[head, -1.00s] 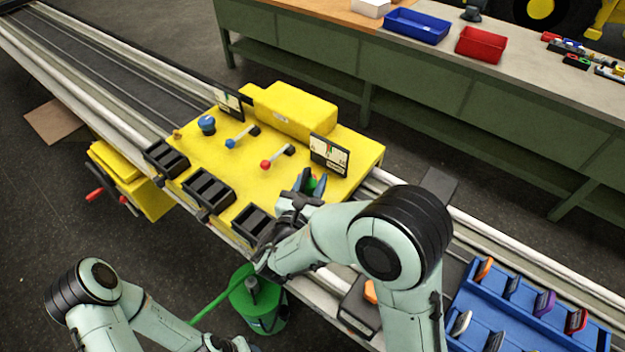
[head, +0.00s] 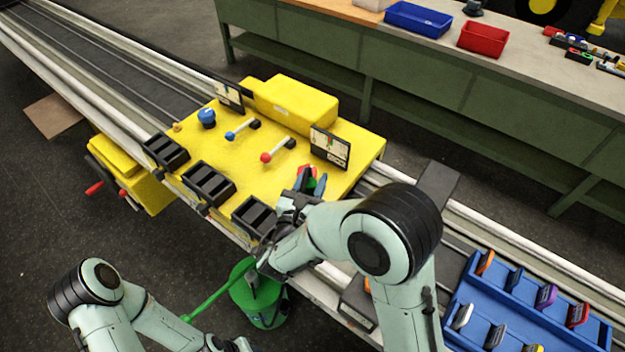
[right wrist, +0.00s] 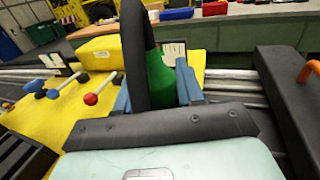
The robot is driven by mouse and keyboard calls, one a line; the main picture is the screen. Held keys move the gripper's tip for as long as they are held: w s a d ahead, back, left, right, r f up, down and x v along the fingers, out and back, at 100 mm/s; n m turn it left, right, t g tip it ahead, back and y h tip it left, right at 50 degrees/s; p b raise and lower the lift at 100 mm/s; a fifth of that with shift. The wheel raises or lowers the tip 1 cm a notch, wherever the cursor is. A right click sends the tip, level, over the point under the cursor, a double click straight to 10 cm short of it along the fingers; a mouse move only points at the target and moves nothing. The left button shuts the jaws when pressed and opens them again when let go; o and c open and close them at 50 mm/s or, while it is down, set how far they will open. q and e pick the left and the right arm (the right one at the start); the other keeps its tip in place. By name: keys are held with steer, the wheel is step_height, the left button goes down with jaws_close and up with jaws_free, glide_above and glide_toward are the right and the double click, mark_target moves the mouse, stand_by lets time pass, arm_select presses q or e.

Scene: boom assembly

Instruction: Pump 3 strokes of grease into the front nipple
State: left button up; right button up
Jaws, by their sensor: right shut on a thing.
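A green grease bucket (head: 256,306) with a long green lever (head: 208,303) stands on the floor in front of the rail. My right gripper (head: 312,181) is over the near right part of the yellow carriage (head: 215,145). It is shut on a green piece (right wrist: 158,80), between its blue fingers in the right wrist view; a black hose (right wrist: 134,50) rises in front of it. A bit of red shows at the fingers in the head view. My left gripper (head: 228,345) is at the bottom edge, mostly cut off. I cannot make out the front nipple.
Levers with a blue knob (head: 230,136) and a red knob (head: 266,157), two display panels (head: 329,147) and black trays (head: 208,186) stand on the carriage. A blue rack (head: 528,310) with coloured tools is at right. A green bench (head: 420,75) stands behind.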

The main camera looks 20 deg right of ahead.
arm_select(q)
steer(key=shift+s+f+b, duration=0.75)
steer(key=shift+s+f, duration=0.3)
steer(key=shift+s, duration=0.05)
arm_select(e)
steer(key=shift+s+f, duration=0.1)
steer(key=shift+f, duration=1.4)
